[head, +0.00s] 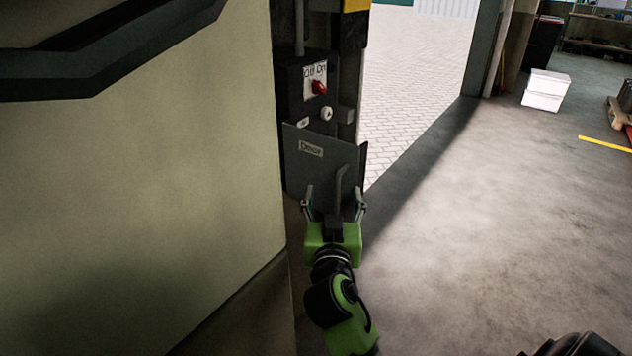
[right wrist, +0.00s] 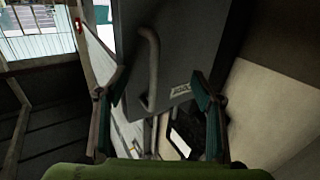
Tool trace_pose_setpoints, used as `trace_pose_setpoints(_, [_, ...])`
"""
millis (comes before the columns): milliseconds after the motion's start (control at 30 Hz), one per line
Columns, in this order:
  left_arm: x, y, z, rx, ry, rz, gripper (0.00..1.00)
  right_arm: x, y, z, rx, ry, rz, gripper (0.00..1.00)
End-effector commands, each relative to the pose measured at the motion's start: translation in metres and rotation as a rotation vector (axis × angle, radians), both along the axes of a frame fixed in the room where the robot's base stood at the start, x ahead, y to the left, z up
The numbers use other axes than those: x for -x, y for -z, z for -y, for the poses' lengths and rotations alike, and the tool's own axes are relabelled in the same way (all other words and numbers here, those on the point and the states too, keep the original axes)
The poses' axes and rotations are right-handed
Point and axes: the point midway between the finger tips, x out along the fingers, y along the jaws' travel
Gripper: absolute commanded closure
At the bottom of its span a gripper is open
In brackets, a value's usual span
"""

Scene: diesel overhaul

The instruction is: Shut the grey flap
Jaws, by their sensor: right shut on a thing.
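The grey flap (head: 305,168) is a flat panel with a small label and a bent bar handle (head: 340,182). It stands out from the dark switch box above it, leaving a red knob (head: 319,87) exposed. In the right wrist view the flap (right wrist: 195,50) fills the upper middle, with its handle (right wrist: 152,60) at its left. My right gripper (head: 334,203) is at the flap's lower part, its two fingers well apart and on either side of it. It is shut on the flap, but the exact contact is hard to see. My left gripper is not in view.
A large pale panel (head: 140,190) stands close on the left, with a dark rail (head: 110,55) across its top. The floor to the right (head: 490,230) is open. White boxes (head: 545,90) stand farther back at the right.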

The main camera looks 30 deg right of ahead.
Motion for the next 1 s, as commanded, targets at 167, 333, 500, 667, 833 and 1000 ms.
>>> trace_pose_setpoints(167, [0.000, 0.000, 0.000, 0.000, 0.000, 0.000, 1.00, -0.002, -0.002, -0.004, 0.000, -0.011, 0.005, 0.42])
trace_pose_setpoints(333, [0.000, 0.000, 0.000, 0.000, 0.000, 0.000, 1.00, -0.002, -0.002, -0.004, 0.000, -0.011, 0.006, 0.41])
trace_pose_setpoints(500, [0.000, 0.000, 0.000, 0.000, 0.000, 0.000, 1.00, -0.002, -0.002, -0.004, 0.000, -0.011, 0.006, 0.41])
trace_pose_setpoints(667, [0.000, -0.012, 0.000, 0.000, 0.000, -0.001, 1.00, -0.004, -0.005, 0.012, 0.006, -0.050, 0.002, 0.38])
trace_pose_setpoints(833, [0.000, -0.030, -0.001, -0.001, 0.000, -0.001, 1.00, -0.009, -0.007, 0.046, 0.008, -0.146, -0.001, 0.38])
trace_pose_setpoints(1000, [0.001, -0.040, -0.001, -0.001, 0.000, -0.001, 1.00, -0.015, -0.003, 0.076, 0.008, -0.242, -0.003, 0.48])
